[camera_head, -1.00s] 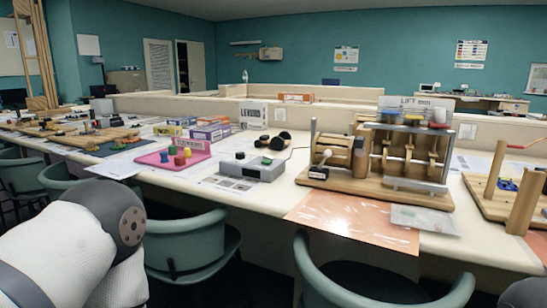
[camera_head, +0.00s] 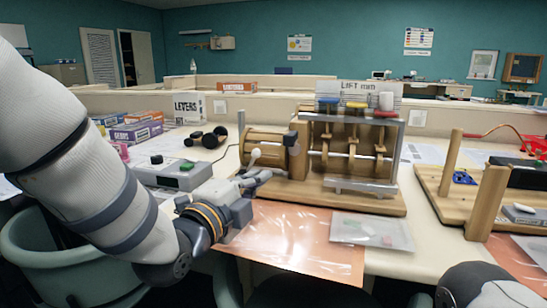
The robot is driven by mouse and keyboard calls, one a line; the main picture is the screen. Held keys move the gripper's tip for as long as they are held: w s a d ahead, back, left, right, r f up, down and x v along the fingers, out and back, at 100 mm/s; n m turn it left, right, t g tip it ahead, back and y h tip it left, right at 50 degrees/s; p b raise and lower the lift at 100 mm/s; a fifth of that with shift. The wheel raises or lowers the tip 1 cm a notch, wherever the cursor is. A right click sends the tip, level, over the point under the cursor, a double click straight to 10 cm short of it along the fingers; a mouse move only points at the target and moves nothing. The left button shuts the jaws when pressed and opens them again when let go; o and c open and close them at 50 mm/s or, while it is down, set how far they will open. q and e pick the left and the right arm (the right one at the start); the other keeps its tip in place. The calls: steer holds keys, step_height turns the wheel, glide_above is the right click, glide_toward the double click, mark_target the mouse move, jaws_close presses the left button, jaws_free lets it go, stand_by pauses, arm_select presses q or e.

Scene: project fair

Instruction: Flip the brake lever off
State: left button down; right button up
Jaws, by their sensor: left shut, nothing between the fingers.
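The wooden lift machine (camera_head: 335,196) stands on the table, with a wooden drum (camera_head: 262,141) on its left side. A small pale lever (camera_head: 254,155), which looks like the brake lever, sticks out low in front of the drum. My left gripper (camera_head: 268,176) is shut and empty, just below and in front of this lever. I cannot tell whether its fingertips touch the lever. The gripper hides the front left corner of the machine's base. My right gripper is out of view; only part of my right arm shows at the bottom right.
A grey control box (camera_head: 182,175) sits left of the machine. An orange sheet (camera_head: 290,238) and a clear bag of small parts (camera_head: 372,231) lie in front. Another wooden rig (camera_head: 487,205) stands to the right. Green chairs are below the table edge.

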mark_target(252, 161)
arm_select(q)
steer(key=shift+s+a, duration=0.15)
steer(key=shift+s, duration=0.1)
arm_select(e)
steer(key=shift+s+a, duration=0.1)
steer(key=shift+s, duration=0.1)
arm_select(q)
steer(key=w+d+b, duration=0.1)
steer(key=w, duration=1)
steer(key=shift+w+d+b, duration=0.35)
steer(key=shift+b, duration=0.05)
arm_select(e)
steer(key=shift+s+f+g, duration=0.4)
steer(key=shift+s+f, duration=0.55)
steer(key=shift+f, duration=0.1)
arm_select(q)
steer(key=shift+a+r+n, duration=0.1)
steer(key=shift+a+n, duration=0.05)
steer(key=shift+n, duration=0.25)
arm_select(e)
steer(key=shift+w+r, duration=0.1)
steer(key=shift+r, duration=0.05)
arm_select(q)
steer(key=shift+w+a+r+n+t, duration=0.1)
steer(key=shift+a+r+n+t, duration=0.2)
steer(key=shift+n, duration=0.3)
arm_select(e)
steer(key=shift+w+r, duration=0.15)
